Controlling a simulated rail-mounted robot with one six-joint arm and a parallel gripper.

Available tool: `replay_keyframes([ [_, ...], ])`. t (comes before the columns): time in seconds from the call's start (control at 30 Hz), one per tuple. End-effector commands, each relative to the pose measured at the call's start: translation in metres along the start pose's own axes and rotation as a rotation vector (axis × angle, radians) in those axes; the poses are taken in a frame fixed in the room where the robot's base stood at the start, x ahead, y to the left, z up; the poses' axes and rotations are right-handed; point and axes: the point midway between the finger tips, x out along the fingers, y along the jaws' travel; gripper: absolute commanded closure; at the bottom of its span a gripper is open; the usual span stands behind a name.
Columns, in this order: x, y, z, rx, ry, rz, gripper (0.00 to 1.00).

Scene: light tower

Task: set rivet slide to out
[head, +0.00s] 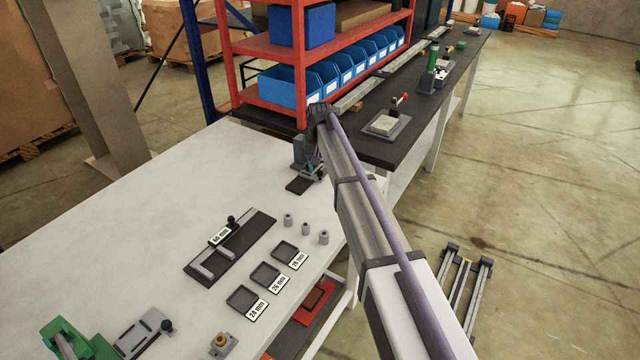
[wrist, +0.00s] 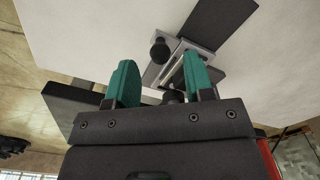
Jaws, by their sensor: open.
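My gripper (head: 314,172) is over the far right part of the light table, partly hidden by my own arm. In the wrist view its two green fingers (wrist: 160,84) are apart. Beyond and between them is a grey slide fixture, taken as the rivet slide (wrist: 151,75), with a pale rail and a black round knob (wrist: 160,48). A second dark round part (wrist: 172,97) shows low between the fingers, partly hidden by my gripper body. I cannot tell whether a finger touches the fixture. The slide's position is unclear. A dark plate (head: 299,186) lies beside my gripper.
A 60 mm slide fixture (head: 255,235), several labelled trays (head: 240,299) and small grey cylinders (head: 305,229) stand on the near table. Another knobbed fixture (head: 130,338) is at the front left. A red shelf (head: 301,90) with blue bins stands behind my gripper.

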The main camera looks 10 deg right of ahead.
Motion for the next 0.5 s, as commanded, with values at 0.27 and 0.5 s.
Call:
replay_keyframes([
  [0.27, 0.0235, 0.0001, 0.0001, 0.000, 0.000, 0.000, 0.52],
  [0.5, 0.0225, 0.0001, 0.0002, 0.000, 0.000, 0.000, 0.64],
])
